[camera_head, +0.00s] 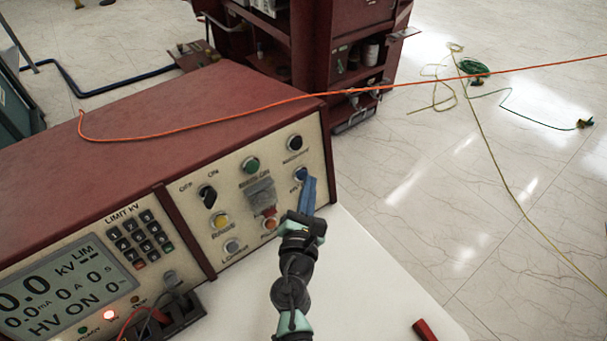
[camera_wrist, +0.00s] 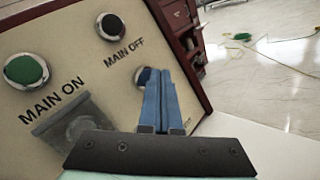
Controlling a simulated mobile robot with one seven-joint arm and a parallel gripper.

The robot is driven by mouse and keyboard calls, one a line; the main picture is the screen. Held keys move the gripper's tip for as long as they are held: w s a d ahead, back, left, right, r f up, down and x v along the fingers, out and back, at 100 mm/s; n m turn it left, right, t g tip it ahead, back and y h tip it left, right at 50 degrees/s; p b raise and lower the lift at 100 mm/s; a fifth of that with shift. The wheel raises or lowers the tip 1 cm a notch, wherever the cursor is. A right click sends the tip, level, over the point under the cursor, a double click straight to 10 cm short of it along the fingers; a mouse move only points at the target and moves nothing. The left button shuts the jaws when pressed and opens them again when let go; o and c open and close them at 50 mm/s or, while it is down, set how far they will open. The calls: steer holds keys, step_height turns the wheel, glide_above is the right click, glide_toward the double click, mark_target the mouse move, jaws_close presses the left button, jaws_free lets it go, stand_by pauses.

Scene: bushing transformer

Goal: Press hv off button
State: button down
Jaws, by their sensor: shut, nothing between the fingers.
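The instrument's cream panel carries a dark blue button (camera_head: 299,173) at its right side, below the black MAIN OFF button (camera_head: 294,143). In the wrist view the blue button (camera_wrist: 142,76) is partly hidden behind my gripper's fingers, and its label is mostly covered. My gripper (camera_head: 308,180) has blue fingers pressed together with nothing between them. In the wrist view the fingertips (camera_wrist: 161,74) appear over the button's right edge; I cannot tell whether they touch it. The display (camera_head: 60,285) reads "HV ON", and a red light (camera_head: 110,314) is lit.
A green MAIN ON button (camera_wrist: 26,70) and a grey flip cover (camera_head: 261,193) sit left of my gripper. A red cabinet (camera_head: 310,50) stands behind the instrument. An orange cable (camera_head: 250,108) crosses its top. The white tabletop (camera_head: 365,275) is mostly clear at right.

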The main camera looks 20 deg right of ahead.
steer(key=shift+w+a+f, duration=0.1)
steer(key=shift+w+a, duration=0.1)
steer(key=shift+w, duration=0.2)
stand_by(0.7)
steer(key=shift+s, duration=0.1)
steer(key=shift+s+d+r, duration=0.2)
steer(key=shift+s+d, duration=0.1)
steer(key=shift+s, duration=0.4)
steer(key=shift+s+d+r+p, duration=0.2)
steer(key=shift+s+d, duration=0.1)
steer(key=shift+s, duration=0.45)
steer(key=shift+s+d+r+p, duration=0.15)
steer(key=shift+s+d+r, duration=0.1)
steer(key=shift+s, duration=0.55)
steer(key=shift+s+d+r+p, duration=0.2)
steer(key=shift+s+d, duration=0.1)
steer(key=shift+s, duration=0.45)
